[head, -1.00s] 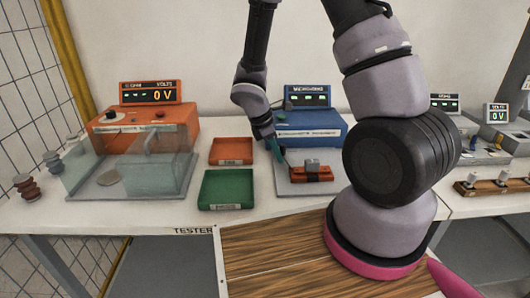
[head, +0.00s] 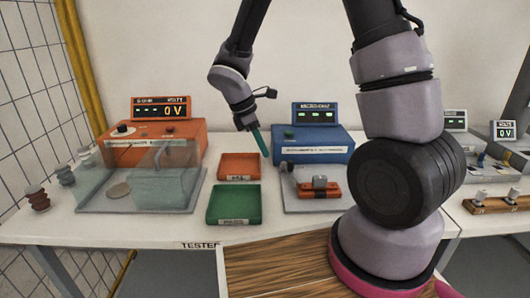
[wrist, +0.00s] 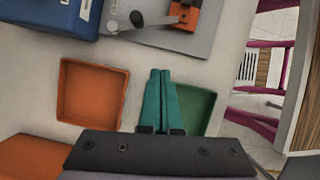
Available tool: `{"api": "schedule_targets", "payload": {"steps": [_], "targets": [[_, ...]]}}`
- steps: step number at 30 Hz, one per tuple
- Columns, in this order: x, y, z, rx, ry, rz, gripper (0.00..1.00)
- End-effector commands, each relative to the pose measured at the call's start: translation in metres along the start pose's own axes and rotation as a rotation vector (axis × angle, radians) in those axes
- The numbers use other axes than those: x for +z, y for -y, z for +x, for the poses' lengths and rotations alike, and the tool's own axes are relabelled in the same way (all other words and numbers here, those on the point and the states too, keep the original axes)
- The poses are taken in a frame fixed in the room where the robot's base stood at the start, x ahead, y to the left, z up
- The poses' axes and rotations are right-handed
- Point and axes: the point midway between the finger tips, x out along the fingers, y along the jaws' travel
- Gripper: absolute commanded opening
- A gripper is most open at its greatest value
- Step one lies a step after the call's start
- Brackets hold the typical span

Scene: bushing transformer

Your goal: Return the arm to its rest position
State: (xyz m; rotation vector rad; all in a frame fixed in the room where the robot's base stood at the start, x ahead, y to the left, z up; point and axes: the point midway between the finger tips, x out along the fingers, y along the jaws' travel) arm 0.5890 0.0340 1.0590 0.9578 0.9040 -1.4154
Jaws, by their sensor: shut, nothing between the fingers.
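My gripper (head: 261,143) hangs from my arm above the table, between the orange tester and the blue instrument. In the wrist view its teal fingers (wrist: 160,88) are pressed together with nothing between them. Below the fingers lie the orange tray (head: 239,167) and the green tray (head: 233,206), both looking empty. In the wrist view the orange tray (wrist: 92,94) is left of the fingers, and the green tray (wrist: 196,108) is partly hidden behind them. The gripper is apart from the trays and the instruments.
The blue instrument (head: 330,143) has a grey plate (head: 300,205) in front, bearing an orange fixture (head: 318,187). The orange tester (head: 155,135) with a clear cover stands left, near stacked brown bushings (head: 37,198). More meters stand right, partly behind my arm. Space above the trays is clear.

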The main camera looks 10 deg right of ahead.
Motion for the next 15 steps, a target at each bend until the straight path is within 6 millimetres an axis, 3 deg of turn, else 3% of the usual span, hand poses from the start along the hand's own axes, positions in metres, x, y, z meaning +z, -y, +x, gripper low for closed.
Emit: {"api": "schedule_targets", "payload": {"steps": [8, 11, 15], "targets": [[0.006, -0.001, -0.007, 0.005, -0.014, 0.046, 0.00], [0.024, 0.000, -0.025, 0.015, -0.052, 0.173, 0.00], [0.062, 0.008, -0.063, 0.029, -0.153, 0.474, 0.00]]}}
